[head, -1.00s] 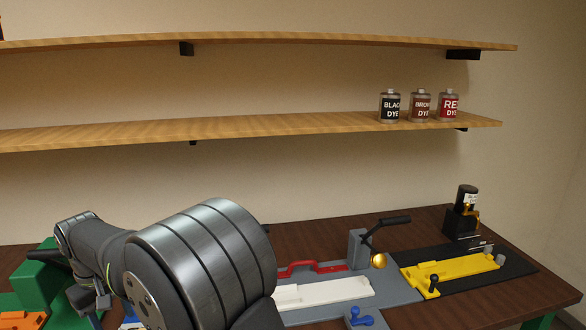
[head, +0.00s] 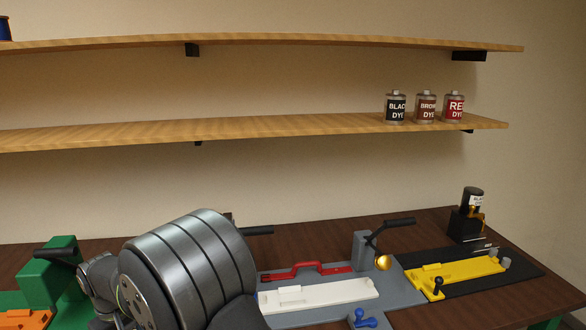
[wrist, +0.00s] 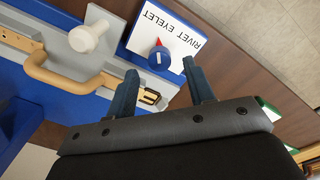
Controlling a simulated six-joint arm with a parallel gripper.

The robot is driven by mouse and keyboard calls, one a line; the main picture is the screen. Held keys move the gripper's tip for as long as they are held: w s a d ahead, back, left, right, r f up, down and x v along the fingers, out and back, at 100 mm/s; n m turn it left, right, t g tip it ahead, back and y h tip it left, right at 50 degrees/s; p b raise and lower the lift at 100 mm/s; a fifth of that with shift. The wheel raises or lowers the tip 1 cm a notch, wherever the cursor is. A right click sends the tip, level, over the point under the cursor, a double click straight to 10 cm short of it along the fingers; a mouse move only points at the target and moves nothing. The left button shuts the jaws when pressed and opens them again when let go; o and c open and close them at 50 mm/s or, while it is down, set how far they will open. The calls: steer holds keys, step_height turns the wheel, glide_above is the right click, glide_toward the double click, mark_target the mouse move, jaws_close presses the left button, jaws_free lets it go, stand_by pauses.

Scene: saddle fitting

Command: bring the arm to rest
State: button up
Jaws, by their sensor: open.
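My gripper (wrist: 159,66) is open in the wrist view, with its two dark blue fingers spread and nothing held between them. Beyond the fingers lies a white "RIVET EYELET" plate (wrist: 193,42), seen upside down, with a red and blue dial (wrist: 159,56). A small brass piece (wrist: 149,96) shows just right of the left finger; I cannot tell whether they touch. In the head view my arm's large grey link fills the lower left, and the gripper is out of sight.
A tan handle (wrist: 62,72) and white knob (wrist: 84,39) are left of the fingers. A green block (head: 48,272) stands left.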

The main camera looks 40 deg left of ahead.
step_height(320, 180, down, 3)
steer(key=shift+w+r, duration=0.1)
steer(key=m, duration=0.3)
steer(key=shift+m, duration=0.3)
steer(key=m, duration=1)
steer(key=shift+m, duration=0.3)
steer(key=shift+r, duration=0.9)
